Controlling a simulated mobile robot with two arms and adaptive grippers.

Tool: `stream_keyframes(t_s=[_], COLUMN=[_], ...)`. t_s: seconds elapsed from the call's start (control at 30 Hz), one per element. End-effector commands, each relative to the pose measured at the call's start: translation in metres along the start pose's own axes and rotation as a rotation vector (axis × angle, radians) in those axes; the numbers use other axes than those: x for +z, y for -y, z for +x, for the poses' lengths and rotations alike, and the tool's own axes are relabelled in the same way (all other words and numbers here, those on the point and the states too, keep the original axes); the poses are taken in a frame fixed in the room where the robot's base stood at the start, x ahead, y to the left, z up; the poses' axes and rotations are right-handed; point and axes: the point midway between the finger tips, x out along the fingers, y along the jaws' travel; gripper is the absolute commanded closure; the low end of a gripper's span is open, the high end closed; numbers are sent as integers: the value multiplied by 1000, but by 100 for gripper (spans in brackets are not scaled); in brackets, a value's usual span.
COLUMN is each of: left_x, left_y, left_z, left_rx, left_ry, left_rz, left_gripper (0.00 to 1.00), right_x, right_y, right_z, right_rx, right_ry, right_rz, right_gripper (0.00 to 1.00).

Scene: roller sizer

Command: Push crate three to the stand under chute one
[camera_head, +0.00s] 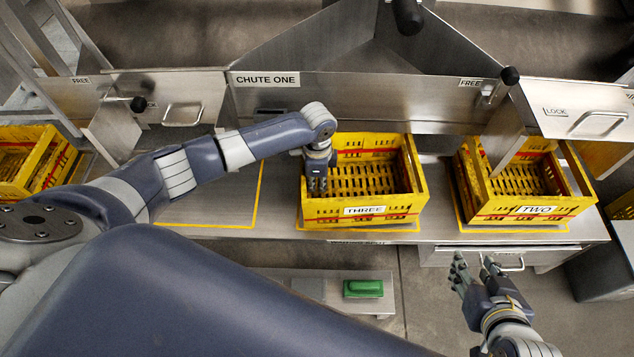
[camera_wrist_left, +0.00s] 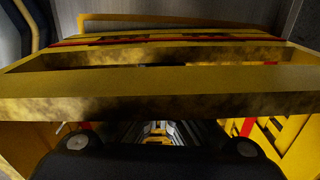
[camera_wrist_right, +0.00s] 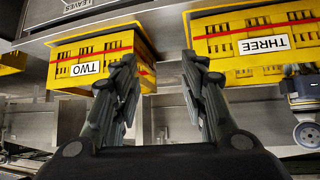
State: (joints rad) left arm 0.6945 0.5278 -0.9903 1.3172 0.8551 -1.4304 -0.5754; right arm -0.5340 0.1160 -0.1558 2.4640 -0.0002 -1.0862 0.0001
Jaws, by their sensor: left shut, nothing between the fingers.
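Crate three (camera_head: 365,211), yellow with a red stripe and a THREE label, sits on the metal bench below the chute one panel (camera_head: 265,79). Yellow lines show along its base. An empty yellow-outlined place (camera_head: 212,205) lies to its left. My left gripper (camera_head: 317,188) is shut, pointing down at the crate's left end; whether it touches the wall is unclear. The left wrist view shows a yellow crate rim (camera_wrist_left: 160,85) very close, hiding most of the fingers. My right gripper (camera_head: 474,268) is open and empty in front of the bench; its fingers also show in the right wrist view (camera_wrist_right: 160,85).
Crate two (camera_head: 530,209) stands to the right of crate three, with a gap between. Another yellow crate (camera_head: 30,160) is at the far left. Metal chute panels and black-knobbed levers (camera_head: 509,77) rise behind. A green block (camera_head: 363,288) lies on a low shelf in front.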

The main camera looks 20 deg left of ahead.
Motion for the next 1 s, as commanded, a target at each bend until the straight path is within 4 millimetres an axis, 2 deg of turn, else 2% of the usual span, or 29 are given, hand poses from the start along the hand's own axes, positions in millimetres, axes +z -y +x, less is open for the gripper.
stream_keyframes(t_s=[0.17,0.37,0.57,0.7,0.8,1.0], left_x=[2,14,30,54,69,85], left_y=[0,0,0,0,0,0], left_z=[-1,-2,-3,-6,-4,-2], left_rx=[1,2,3,4,3,1], left_ry=[1,1,2,4,3,1], left_rz=[-1,-3,-4,-5,-4,-2], left_gripper=[100,100,100,100,100,100], right_x=[2,37,75,102,110,130], right_y=[0,-5,-10,-12,-12,-11], right_z=[-2,-16,-38,-54,-42,-16], right_rx=[1,10,20,25,24,20], right_ry=[15,185,383,533,548,562], right_rz=[0,4,10,15,14,14], right_gripper=[60,60,60,60,60,60])
